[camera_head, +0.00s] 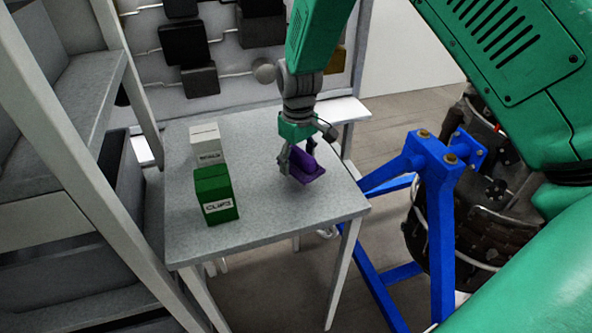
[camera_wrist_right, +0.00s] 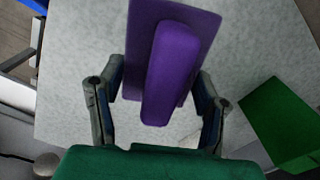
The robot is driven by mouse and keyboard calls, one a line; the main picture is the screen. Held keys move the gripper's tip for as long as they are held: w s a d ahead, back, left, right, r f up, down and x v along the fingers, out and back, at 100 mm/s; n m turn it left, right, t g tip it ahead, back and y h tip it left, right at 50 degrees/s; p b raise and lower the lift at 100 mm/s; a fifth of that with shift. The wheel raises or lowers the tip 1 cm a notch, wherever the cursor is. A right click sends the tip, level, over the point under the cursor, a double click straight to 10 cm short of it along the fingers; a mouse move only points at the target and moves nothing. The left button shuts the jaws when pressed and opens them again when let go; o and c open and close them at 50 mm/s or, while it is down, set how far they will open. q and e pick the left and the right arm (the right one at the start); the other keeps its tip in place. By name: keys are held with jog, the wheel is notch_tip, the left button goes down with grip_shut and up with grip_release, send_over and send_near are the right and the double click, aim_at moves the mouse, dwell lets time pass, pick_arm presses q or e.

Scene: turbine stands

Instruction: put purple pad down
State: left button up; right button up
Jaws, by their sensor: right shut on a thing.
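The purple pad (camera_head: 305,166) is at my right gripper (camera_head: 298,158), over the right part of the grey table (camera_head: 262,206). In the right wrist view the pad (camera_wrist_right: 171,70) is a flat purple plate with a raised bar along it. The fingers of my right gripper (camera_wrist_right: 155,100) stand on both sides of the bar, shut on the pad. I cannot tell whether the pad touches the tabletop. My left gripper is not in view.
A green box (camera_head: 215,196) and a white box (camera_head: 207,145) stand on the table's left side. A grey shelf (camera_head: 60,110) is at left. A blue stand (camera_head: 437,220) is close to the table's right. The table's front middle is clear.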

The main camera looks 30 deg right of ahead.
aim_at(297, 149)
jog(key=shift+w+f, duration=0.15)
jog(key=shift+f, duration=2.1)
jog(key=o, duration=1)
notch_tip(297, 149, up, 12)
jog(key=shift+r+b, duration=0.1)
jog(key=shift+b, duration=0.4)
